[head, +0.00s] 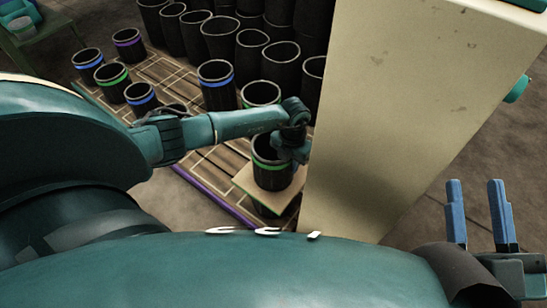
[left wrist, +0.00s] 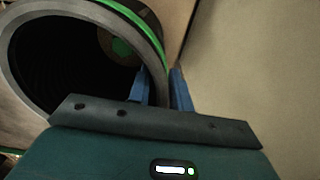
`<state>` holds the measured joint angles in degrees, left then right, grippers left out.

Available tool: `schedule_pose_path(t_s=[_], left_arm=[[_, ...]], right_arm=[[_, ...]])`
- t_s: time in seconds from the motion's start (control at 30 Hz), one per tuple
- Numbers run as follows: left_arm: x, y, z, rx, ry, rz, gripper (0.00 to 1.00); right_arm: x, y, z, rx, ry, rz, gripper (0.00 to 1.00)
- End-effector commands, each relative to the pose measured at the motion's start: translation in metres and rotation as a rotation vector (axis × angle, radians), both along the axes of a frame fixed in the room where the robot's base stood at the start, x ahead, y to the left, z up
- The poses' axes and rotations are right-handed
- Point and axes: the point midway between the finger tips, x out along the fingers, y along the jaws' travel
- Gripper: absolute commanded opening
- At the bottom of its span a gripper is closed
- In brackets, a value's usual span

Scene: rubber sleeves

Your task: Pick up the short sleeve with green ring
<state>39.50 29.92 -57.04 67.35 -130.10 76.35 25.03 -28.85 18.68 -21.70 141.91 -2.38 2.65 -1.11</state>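A black sleeve with a green ring (head: 270,176) stands upright at a tan square board (head: 290,194), beside a tall beige panel. My left gripper (head: 290,148) is at its right rim, mostly hidden by its own wrist. In the left wrist view the sleeve (left wrist: 70,15) fills the left side, its dark opening facing the camera. The blue fingers (left wrist: 159,88) straddle its wall, one inside and one outside, and look closed on it. Other green-ringed sleeves stand at the left (head: 113,82) and behind (head: 261,94). My right gripper (head: 482,215) is open and empty.
Several blue-ringed sleeves (head: 216,86) and a purple-ringed one (head: 128,44) stand on the wooden pallet (head: 160,70). Plain black sleeves (head: 282,66) crowd its back. The beige panel (head: 400,110) rises close to the gripper's right. Floor at the right is clear.

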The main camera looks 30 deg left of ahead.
Motion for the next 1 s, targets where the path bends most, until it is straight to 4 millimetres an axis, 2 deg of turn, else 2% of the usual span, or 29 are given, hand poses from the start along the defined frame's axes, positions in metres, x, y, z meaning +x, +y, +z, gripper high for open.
schedule_pose_path(t_s=[0.03, 0.23, 0.87, 1.0], left_arm=[[0.000, 0.000, 0.000, 0.000, 0.000, 0.000, 0.16], [0.000, 0.000, 0.000, 0.000, 0.000, 0.000, 0.00], [0.001, 0.000, 0.002, 0.000, -0.003, 0.000, 0.00], [0.002, 0.000, 0.013, 0.001, -0.005, 0.000, 0.00]], right_arm=[[0.000, 0.000, 0.000, 0.000, 0.000, 0.000, 0.36], [0.000, 0.000, 0.000, 0.000, 0.000, 0.000, 0.36], [0.000, 0.000, 0.000, 0.000, 0.001, -0.001, 0.36], [0.000, 0.000, 0.005, 0.000, 0.010, 0.000, 0.36]])
